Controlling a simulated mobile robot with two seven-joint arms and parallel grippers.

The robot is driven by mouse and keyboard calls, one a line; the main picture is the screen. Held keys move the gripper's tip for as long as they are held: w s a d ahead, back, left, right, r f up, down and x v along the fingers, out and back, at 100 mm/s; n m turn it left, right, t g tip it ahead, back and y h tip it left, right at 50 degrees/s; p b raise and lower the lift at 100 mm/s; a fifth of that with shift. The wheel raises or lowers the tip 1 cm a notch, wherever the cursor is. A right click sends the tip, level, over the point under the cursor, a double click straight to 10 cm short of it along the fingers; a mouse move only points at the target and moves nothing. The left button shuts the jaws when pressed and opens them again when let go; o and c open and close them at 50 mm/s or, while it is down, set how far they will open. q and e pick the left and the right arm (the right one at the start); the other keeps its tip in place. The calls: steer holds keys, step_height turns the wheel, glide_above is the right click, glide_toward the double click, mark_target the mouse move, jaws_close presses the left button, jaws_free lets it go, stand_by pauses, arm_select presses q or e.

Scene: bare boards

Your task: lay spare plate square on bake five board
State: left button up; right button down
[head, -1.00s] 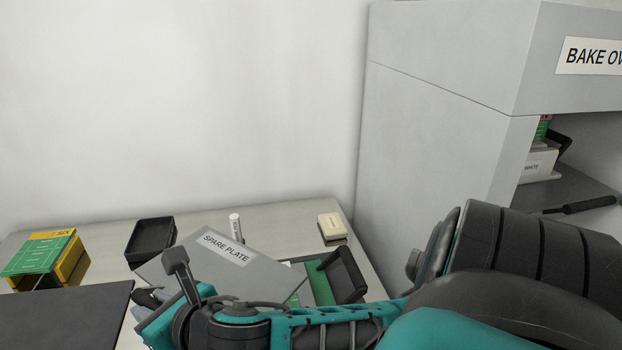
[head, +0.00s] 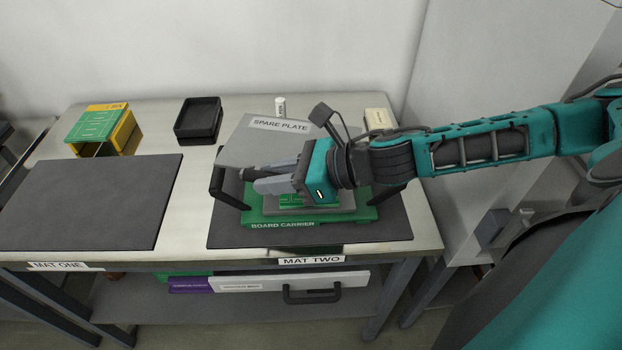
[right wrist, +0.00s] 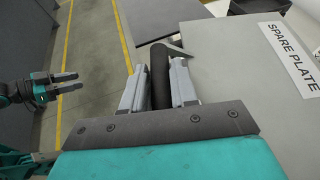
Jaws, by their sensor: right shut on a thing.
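The spare plate (head: 262,148) is a flat grey sheet with a white label. It hangs tilted over the back of the green board carrier (head: 250,215) on mat two (head: 385,228). My right gripper (head: 268,183) is shut on the plate's dark handle; the right wrist view shows this handle (right wrist: 159,78) between the fingers, with the plate (right wrist: 225,60) to the right. A green board (head: 292,201) shows in the carrier under my gripper, partly hidden; I cannot read a bake five label. My left gripper (right wrist: 78,82) is empty and open at the left of the right wrist view.
Mat one (head: 95,200) is bare at left. A yellow and green box (head: 105,130), a black tray (head: 198,120), a white cylinder (head: 280,106) and a cream block (head: 378,120) stand along the back. The carrier's black handles (head: 228,190) stand up. A grey cabinet (head: 480,70) is at right.

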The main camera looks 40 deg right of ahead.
steer(key=shift+s+d+f+n+g+y, duration=0.2)
steer(key=shift+s+d+n+g+y, duration=0.15)
steer(key=shift+s+d+n+g, duration=0.25)
steer(key=shift+s+d+f+n+g+y, duration=0.2)
steer(key=shift+s+d+n+g+y, duration=0.25)
steer(key=shift+d, duration=0.35)
steer(key=shift+s+d+n+y, duration=0.35)
steer(key=shift+s+d, duration=0.35)
steer(key=shift+d, duration=0.25)
